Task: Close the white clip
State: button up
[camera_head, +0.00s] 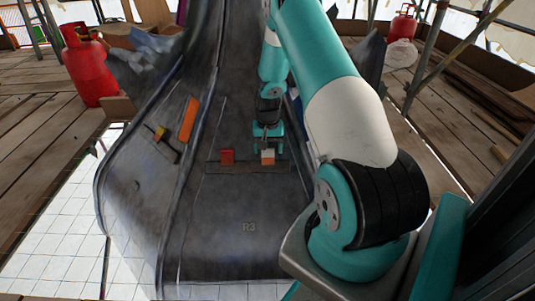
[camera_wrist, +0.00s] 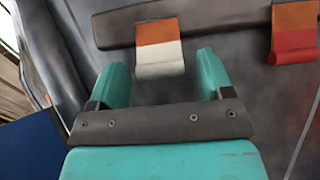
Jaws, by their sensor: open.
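The white clip (camera_wrist: 160,58) shows in the wrist view with an orange upper part and a rounded white lower lip, set on a dark bar on grey metal. It lies just ahead of my gripper (camera_wrist: 162,72), roughly centred between the two teal fingers. The fingers are apart with nothing between them; I cannot tell whether they touch the clip. In the head view, the white clip (camera_head: 267,157) sits on the dark panel, right beneath my gripper (camera_head: 268,140). Whether the clip's lip is raised is hard to tell.
A red clip (camera_wrist: 294,45) sits to the right in the wrist view; in the head view it is left of the white one (camera_head: 227,156). An orange piece (camera_head: 188,118) and a yellow piece (camera_head: 160,133) lie further left. A red gas cylinder (camera_head: 90,65) stands at far left.

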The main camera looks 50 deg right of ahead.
jog(key=shift+f, duration=0.45)
jog(key=shift+c, duration=0.2)
jog(key=c, duration=0.9)
jog(key=shift+w+d+g+y+p, duration=0.15)
jog(key=shift+d+g+y+p, duration=0.2)
jog(key=shift+p, duration=0.35)
jog(key=shift+f+y, duration=0.2)
jog(key=shift+y, duration=0.05)
jog(key=o, duration=0.9)
jog(key=shift+o, duration=0.2)
